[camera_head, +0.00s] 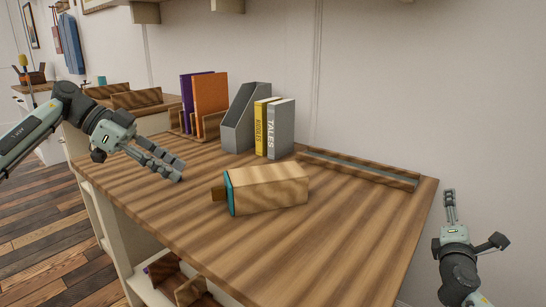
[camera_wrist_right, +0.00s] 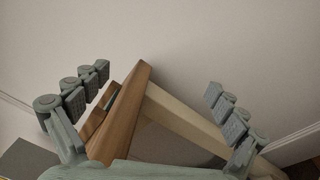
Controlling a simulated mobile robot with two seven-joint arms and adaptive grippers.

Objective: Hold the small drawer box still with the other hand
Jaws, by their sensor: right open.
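The small drawer box (camera_head: 272,187) is a wood-grained block lying on the wooden tabletop (camera_head: 330,240). It has a teal edge around its left end and a brown knob or tab (camera_head: 218,194) sticking out there. My left gripper (camera_head: 177,170) is over the left part of the tabletop, left of the box and apart from it, with its fingers spread and nothing between them. My right gripper (camera_head: 449,205) is beyond the right edge of the table, well away from the box. In the right wrist view its fingers (camera_wrist_right: 172,108) are wide open and empty; the box does not show there.
Purple and orange books (camera_head: 210,103) stand in a wooden holder at the back. A grey magazine file (camera_head: 244,118) and yellow and grey books (camera_head: 272,128) stand right of them. A long low tray (camera_head: 360,170) lies along the back right edge. The front right tabletop is clear.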

